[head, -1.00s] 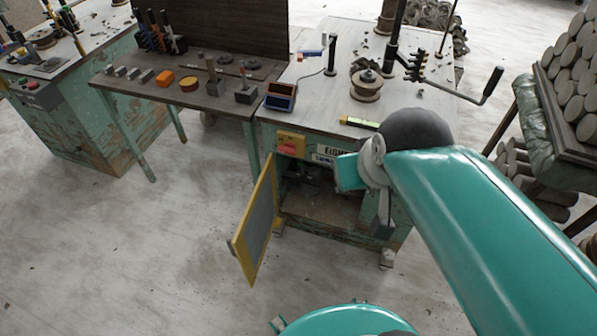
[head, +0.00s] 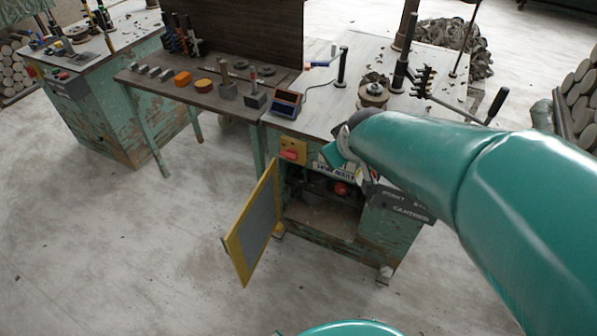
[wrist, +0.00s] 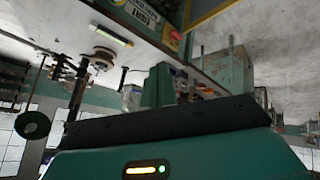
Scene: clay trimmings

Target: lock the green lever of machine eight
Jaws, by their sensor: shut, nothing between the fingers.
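A worn green machine cabinet (head: 385,240) stands under a pale worktop. Its yellow-framed door (head: 252,228) hangs open to the left. A name plate (head: 333,171) is on its front, but I cannot read it surely; a plate (wrist: 140,12) also shows upside down in the wrist view. A red knob (head: 341,188) shows inside the cabinet. I cannot make out a green lever; my arm covers part of the cabinet's upper front. My gripper (wrist: 158,76) shows in the wrist view as teal fingers, shut and empty. In the head view the arm's end is just in front of the machine.
A yellow box with a red switch (head: 291,153) is on the cabinet's upper left front. A dark side table (head: 218,103) with blocks stands to the left. The worktop (head: 317,117) carries a small display (head: 287,103) and posts. Floor in front is clear.

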